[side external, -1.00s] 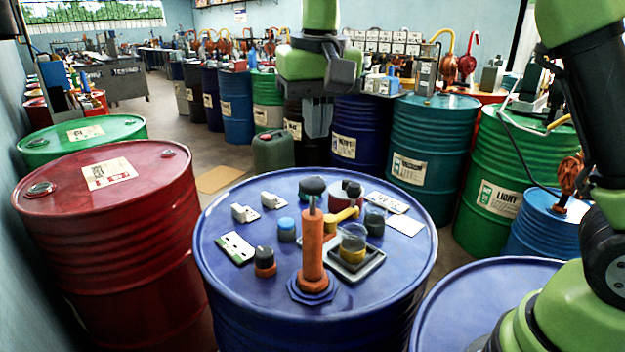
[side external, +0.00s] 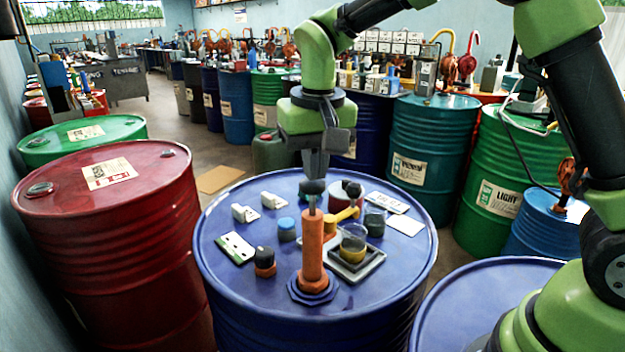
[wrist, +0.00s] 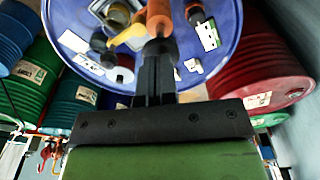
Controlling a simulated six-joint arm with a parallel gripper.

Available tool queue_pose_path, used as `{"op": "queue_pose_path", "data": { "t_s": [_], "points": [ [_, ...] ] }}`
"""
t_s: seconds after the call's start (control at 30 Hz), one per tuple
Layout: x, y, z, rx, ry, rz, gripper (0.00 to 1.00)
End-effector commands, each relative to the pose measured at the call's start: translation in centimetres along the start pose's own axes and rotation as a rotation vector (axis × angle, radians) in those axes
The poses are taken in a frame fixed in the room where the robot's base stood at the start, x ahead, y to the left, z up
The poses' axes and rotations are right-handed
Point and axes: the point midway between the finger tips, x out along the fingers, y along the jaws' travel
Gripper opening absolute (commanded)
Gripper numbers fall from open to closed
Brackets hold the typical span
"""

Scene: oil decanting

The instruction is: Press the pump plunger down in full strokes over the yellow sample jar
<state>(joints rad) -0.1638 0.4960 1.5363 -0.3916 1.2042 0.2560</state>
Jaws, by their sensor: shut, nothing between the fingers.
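The orange pump (side external: 313,250) stands upright on the blue drum, with a grey rod and a dark plunger knob (side external: 312,187) raised above its body. Its yellow spout (side external: 345,215) points to the right, toward a clear jar with yellow contents (side external: 354,250), which sits in a small grey tray (side external: 372,268). My gripper (side external: 315,174) is shut and empty, pointing down directly over the knob; I cannot tell whether it touches.
Around the pump on the blue drum top (side external: 225,215) are a blue-capped jar (side external: 286,229), a black-capped orange jar (side external: 264,262), a dark jar (side external: 375,222) and a white card (side external: 236,247). A red drum (side external: 120,230) stands at left.

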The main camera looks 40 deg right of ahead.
Motion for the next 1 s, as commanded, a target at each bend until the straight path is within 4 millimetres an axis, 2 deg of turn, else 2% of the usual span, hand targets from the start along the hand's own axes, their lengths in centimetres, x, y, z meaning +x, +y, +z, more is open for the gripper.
{"op": "queue_pose_path", "data": {
  "t_s": [0.43, 0.77, 1.0],
  "points": [
    [0.4, 0.0, 0.0, -0.001, 0.0, 0.0, 0.0],
    [3.8, 0.1, 0.4, -0.001, -0.003, 0.003, 0.0],
    [3.5, 0.0, 0.7, -0.002, 0.0, 0.0, 0.0]
  ]
}}
